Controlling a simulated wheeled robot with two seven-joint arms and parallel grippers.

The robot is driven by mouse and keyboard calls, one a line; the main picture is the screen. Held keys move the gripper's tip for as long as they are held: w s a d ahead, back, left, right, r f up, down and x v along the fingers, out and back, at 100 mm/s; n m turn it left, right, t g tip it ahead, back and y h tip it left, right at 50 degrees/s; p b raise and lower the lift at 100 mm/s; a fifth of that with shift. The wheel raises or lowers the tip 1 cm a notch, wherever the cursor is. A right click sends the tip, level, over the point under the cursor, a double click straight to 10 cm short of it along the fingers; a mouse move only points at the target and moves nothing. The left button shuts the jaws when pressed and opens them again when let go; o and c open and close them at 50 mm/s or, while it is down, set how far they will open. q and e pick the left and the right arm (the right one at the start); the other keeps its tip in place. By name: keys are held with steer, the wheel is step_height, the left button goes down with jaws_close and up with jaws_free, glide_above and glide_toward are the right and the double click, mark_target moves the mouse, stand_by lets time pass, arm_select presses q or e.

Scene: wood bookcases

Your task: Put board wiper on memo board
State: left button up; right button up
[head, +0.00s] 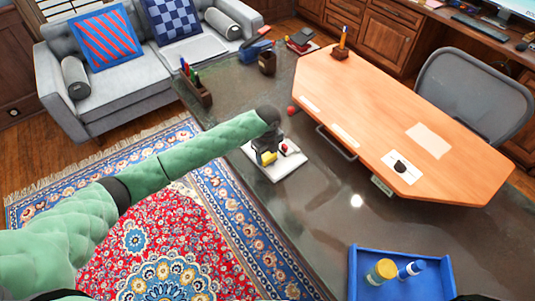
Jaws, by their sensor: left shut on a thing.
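My left gripper (266,157) is at the end of the green arm, low over a small white board (285,170) on the dark table. This board looks like the memo board. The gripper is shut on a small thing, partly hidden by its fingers. A yellow block (269,158) shows at the fingertips and looks like the board wiper. I cannot tell whether it touches the board. A small red thing (284,148) shows beside the gripper, over the board. My right gripper is not in view.
The dark glossy table (315,215) is clear in front of the board. An orange wooden panel (375,105) with papers lies to the right. A blue tray (400,287) with a yellow-lidded jar and a bottle is at the bottom right. A pen holder (196,88) stands behind.

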mark_target(267, 154)
arm_select(q)
steer(key=o, duration=1)
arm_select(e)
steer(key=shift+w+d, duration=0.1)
arm_select(q)
steer(key=shift+r, duration=0.25)
steer(key=shift+r+b, duration=2.4)
steer(key=shift+r, duration=3.4)
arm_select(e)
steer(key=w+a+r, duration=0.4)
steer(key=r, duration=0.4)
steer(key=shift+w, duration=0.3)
arm_select(q)
steer(key=shift+s, duration=0.1)
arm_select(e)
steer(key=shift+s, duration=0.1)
